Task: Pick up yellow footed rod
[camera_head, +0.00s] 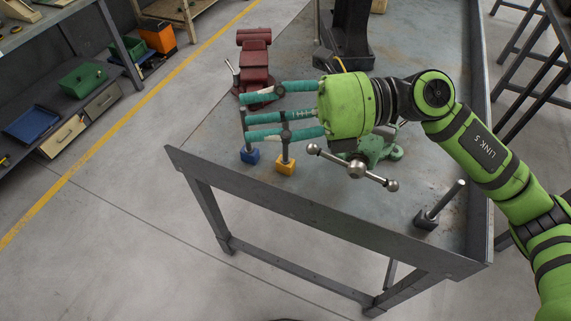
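The yellow footed rod (286,166) stands upright near the table's front left edge, a yellow block foot with a grey rod. Its rod rises to the lower fingers of my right gripper (246,116). The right gripper comes in from the right with its teal fingers pointing left, spread apart. I cannot tell whether a finger touches the rod, and the rod's upper part is partly hidden there. A blue footed rod (250,156) stands just left of the yellow one, close to the fingertips. My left gripper is not in view.
A green vise (376,150) with a T-handle (355,169) lies right of the yellow rod. A dark footed rod (427,219) stands at the table's right front. A red vise (254,62) and a black press (348,35) stand behind on the grey table (210,130).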

